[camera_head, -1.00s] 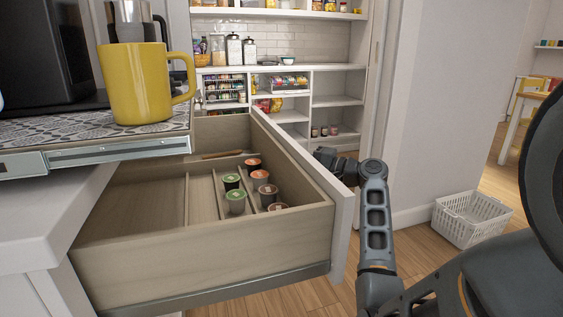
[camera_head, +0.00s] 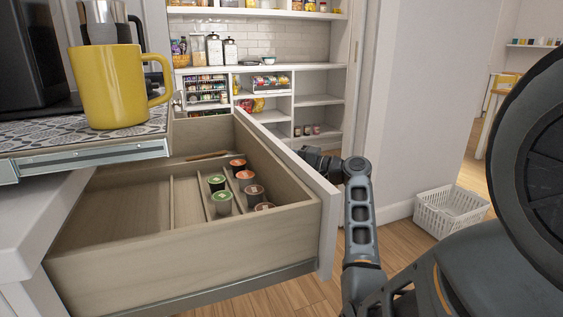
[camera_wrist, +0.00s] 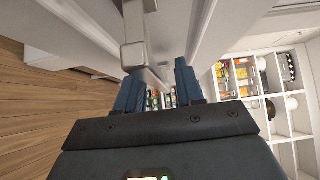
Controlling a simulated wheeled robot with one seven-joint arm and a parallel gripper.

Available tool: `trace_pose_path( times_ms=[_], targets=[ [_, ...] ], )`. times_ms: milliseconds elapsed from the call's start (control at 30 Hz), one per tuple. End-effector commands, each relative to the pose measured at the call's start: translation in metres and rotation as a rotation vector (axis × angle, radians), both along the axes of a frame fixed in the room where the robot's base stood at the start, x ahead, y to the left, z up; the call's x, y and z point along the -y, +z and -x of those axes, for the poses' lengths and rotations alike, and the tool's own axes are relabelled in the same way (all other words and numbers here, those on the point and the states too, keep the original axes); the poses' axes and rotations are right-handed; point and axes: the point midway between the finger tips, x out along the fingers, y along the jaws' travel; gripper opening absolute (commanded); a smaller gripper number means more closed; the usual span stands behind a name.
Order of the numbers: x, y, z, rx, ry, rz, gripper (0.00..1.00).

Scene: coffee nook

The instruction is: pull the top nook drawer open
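The top drawer (camera_head: 190,250) stands well out from the counter in the head view, under the mug shelf. Its white front panel (camera_head: 328,235) faces right. Several coffee pods (camera_head: 221,202) lie in its right-hand compartments; the left ones look empty. My arm's end reaches the outer side of that panel in the head view, where the panel hides the fingertips and handle. In the wrist view, my gripper (camera_wrist: 158,85) has its two blue fingers apart. A metal handle (camera_wrist: 136,56) shows just beyond the left finger; contact cannot be told.
A yellow mug (camera_head: 112,88) stands on the patterned tray (camera_head: 60,130) above the drawer. Pantry shelves (camera_head: 318,100) stand behind. A white basket (camera_head: 450,212) sits on the wood floor at right, by the wall. Some floor is clear.

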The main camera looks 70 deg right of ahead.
Motion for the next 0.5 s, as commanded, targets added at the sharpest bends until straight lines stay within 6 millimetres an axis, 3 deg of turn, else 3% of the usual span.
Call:
trace_pose_path(
  times_ms=[167,500],
  targets=[
    [-0.001,0.001,0.016,0.000,-0.003,-0.001,0.37],
    [-0.008,0.000,0.067,-0.001,-0.003,-0.001,0.37]
  ],
)
